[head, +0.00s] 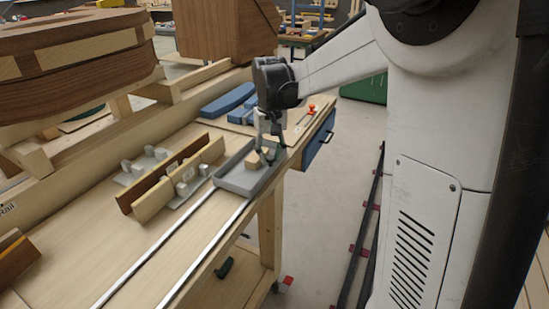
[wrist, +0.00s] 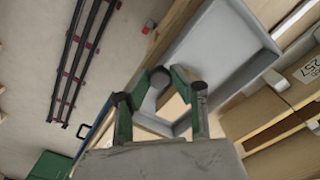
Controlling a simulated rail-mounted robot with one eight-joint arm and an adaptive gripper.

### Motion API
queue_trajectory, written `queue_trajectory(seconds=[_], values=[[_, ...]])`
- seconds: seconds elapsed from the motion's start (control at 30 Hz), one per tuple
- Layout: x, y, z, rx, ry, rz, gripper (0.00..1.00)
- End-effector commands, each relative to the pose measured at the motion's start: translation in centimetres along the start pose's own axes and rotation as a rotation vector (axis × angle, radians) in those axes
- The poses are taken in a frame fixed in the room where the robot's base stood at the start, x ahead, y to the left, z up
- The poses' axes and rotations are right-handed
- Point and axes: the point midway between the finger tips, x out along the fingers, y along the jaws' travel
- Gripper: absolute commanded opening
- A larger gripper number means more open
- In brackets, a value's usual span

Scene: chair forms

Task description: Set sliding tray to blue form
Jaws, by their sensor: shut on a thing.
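The sliding tray (head: 232,183) is a shallow grey tray on two metal rails along the bench's front edge. It also shows in the wrist view (wrist: 222,40). A light wooden block (head: 257,160) is inside the tray, near its far end. My gripper (head: 267,153) reaches down over that end and is shut on the block, which shows partly between the green fingers in the wrist view (wrist: 174,108). I cannot tell if the block is fixed to the tray. Blue curved forms (head: 228,100) lie on the bench just beyond the tray, partly behind my gripper.
Wooden boards with grey clamps (head: 172,180) stand on the bench left of the tray. A red-topped piece (head: 311,107) and a blue drawer front (head: 319,138) are at the bench's far end. A large brown chair form (head: 75,60) stands at the upper left. The rails nearer the camera are clear.

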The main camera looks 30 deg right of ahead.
Motion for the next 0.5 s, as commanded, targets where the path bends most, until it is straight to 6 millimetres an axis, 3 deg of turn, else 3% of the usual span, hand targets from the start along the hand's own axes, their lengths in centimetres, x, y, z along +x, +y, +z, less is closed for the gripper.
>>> queue_trajectory(seconds=[0.33, 0.37, 0.5], values=[[-0.29, 0.19, -0.53, 0.001, 0.009, 0.004, 0.00], [-0.30, 0.20, -0.55, 0.001, 0.010, 0.004, 0.24], [-0.24, 0.16, -0.45, 0.001, 0.008, 0.003, 0.41]])
